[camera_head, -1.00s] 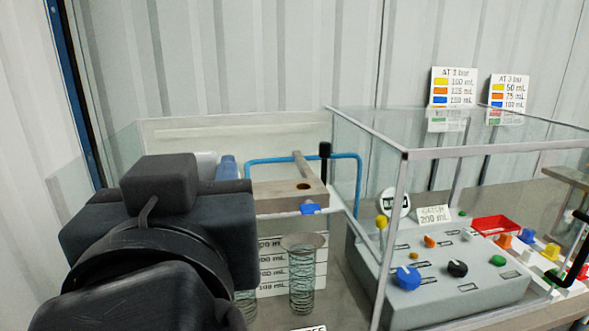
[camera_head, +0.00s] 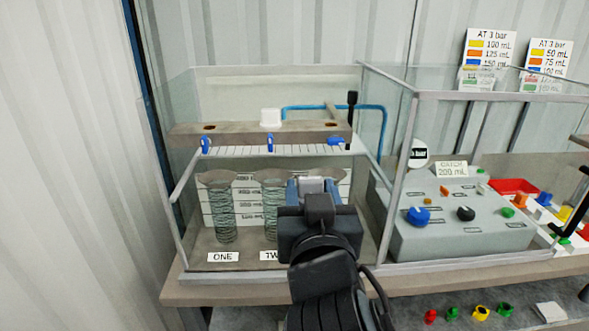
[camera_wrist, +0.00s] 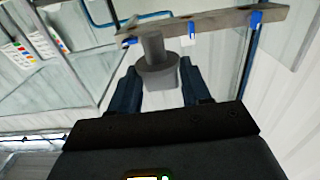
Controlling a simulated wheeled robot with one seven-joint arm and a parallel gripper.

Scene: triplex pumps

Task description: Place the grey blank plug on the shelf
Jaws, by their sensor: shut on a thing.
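The grey blank plug (camera_wrist: 157,76) sits between the two blue-grey fingers of my gripper (camera_wrist: 160,88) in the wrist view, with a narrower stem on a wider round body. In the head view my gripper (camera_head: 313,187) is in front of the glass case, right of the middle funnel, with a small light grey part of the plug (camera_head: 312,184) showing between the fingers. A grey shelf surface (camera_head: 400,312) lies below the bench at the bottom right, well below and right of my gripper. My arm hides part of the case front.
Red, green and yellow plugs (camera_head: 480,312) and a pale block (camera_head: 551,312) occupy the lower shelf. The grey control box (camera_head: 450,225) stands right.

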